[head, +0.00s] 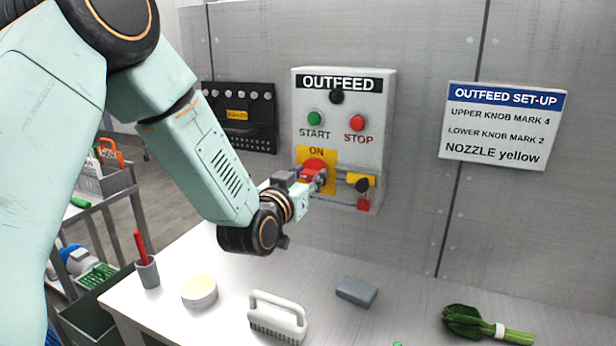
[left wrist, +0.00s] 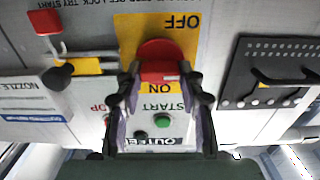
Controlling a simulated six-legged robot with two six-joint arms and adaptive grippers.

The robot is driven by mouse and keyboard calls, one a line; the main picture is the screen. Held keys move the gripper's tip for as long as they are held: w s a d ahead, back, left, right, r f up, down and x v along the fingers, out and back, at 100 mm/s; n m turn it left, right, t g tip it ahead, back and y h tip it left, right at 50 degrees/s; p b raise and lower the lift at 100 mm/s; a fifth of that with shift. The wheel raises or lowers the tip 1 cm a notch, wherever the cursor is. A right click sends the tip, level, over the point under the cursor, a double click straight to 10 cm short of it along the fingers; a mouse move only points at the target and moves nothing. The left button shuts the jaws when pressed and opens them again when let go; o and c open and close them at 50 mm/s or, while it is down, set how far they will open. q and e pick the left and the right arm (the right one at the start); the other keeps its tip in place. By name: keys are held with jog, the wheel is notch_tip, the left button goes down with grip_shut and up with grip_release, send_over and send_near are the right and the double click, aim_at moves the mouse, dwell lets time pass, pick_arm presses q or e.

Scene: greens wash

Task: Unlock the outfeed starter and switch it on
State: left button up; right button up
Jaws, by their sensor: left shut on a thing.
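The outfeed starter (head: 386,120) is a grey box on the wall with a green START button (head: 315,119) and a red STOP button (head: 357,122). Its red rotary handle (head: 315,166) sits on a yellow ON/OFF plate (left wrist: 130,30). My left gripper (head: 318,180) is shut on this handle (left wrist: 160,52), its fingers on either side. In the upside-down left wrist view, a pale mark on the handle lies toward ON. Beside the handle is a yellow bolt (head: 354,180) with a black knob (left wrist: 62,75), apart from the handle. A red block (head: 363,204) is below the bolt. My right gripper is out of view.
An OUTFEED SET-UP sign (head: 500,125) is on the wall at right. A black panel (head: 240,115) is left of the starter. On the bench below are a brush (head: 278,317), a round tub (head: 199,291), a grey block (head: 357,291), a cup (head: 148,273) and greens (head: 465,321).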

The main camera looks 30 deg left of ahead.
pick_arm(q)
jog(key=c, duration=0.3)
jog(key=shift+r+m, duration=0.1)
jog(key=shift+m, duration=0.3)
jog(key=m+p, duration=0.1)
jog(key=m, duration=0.2)
jog(key=shift+m, duration=0.3)
jog(key=m+p, duration=0.2)
jog(key=m, duration=0.2)
jog(key=shift+d+m, duration=0.15)
jog(key=shift+m, duration=0.15)
jog(key=m+p, duration=0.1)
jog(key=m, duration=0.4)
jog(key=shift+p, duration=0.4)
jog(key=shift+d+f+m+p, duration=0.15)
jog(key=shift+m+p, duration=0.2)
jog(key=shift+m, duration=0.65)
jog(key=shift+a+f+m+p, duration=0.1)
jog(key=shift+m+p, duration=0.25)
jog(key=shift+m, duration=0.65)
jog(key=shift+f, duration=0.1)
